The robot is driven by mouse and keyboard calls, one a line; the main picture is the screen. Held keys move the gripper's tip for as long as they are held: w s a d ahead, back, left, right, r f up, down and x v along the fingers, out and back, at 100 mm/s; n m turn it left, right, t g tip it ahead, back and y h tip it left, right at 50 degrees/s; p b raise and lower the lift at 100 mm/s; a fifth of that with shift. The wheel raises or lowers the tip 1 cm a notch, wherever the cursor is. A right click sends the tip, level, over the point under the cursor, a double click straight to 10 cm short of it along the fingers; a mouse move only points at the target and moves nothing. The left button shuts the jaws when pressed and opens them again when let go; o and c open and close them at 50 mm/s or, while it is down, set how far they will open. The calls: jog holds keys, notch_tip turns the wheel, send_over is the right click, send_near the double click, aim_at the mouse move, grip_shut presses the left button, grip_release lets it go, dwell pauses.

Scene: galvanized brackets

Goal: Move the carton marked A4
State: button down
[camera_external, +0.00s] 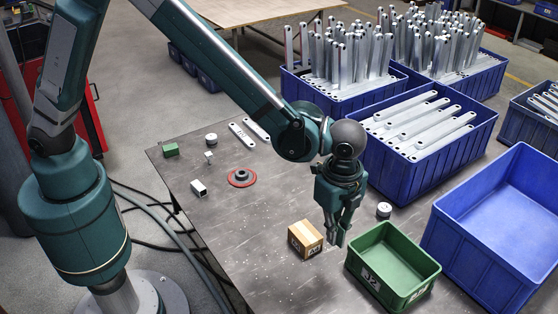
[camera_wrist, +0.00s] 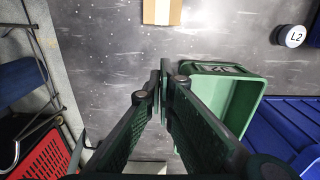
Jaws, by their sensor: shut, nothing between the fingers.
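A small cardboard carton (camera_external: 303,241) with a paler tape strip sits on the dark table. It has dark marks on its sides, too small to read for certain. In the wrist view the carton (camera_wrist: 161,12) is cut off by the top edge. My gripper (camera_external: 339,241) points down just right of the carton, between it and the green bin (camera_external: 388,282). In the wrist view the fingertips (camera_wrist: 163,82) meet with nothing between them, and the carton lies apart from them.
The green bin, empty, stands close to my gripper; a blue crate (camera_external: 522,165) is right of it. A small cylinder (camera_external: 384,210) stands behind; its top reads L2 in the wrist view (camera_wrist: 294,36). A red disc (camera_external: 242,178) and small parts lie left. Table left of the carton is clear.

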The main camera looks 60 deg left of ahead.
jog(key=shift+s+d+f, duration=0.1)
jog(key=shift+f, duration=0.1)
dwell(0.3)
notch_tip(320, 180, down, 10)
jog(key=shift+b, duration=1.15)
jog(key=shift+a, duration=0.9)
jog(key=shift+a+r+b, duration=0.1)
jog(key=shift+a+b, duration=0.3)
jog(key=shift+a, duration=0.7)
jog(key=a+b, duration=0.1)
jog(key=a, duration=1.9)
jog(key=shift+a, duration=0.25)
jog(key=shift+d, duration=0.2)
